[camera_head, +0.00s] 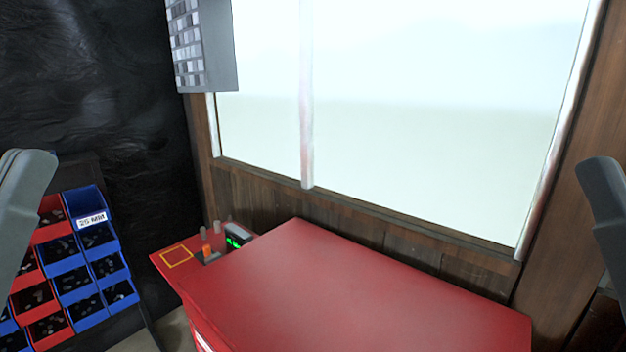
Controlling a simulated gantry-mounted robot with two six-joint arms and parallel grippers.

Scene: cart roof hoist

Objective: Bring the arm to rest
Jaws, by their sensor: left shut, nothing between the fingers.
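A grey part of my right arm (605,205) shows at the right edge. My right gripper's fingers are not visible. The red cart top (350,290) fills the lower middle, and neither arm touches it.
A rack of red and blue bins (70,260) with small dark parts stands at lower left. A small device with a green display (237,236) and an orange-tipped holder (207,252) sit at the cart's far left corner. The cart top's middle is clear. A window (430,120) is behind.

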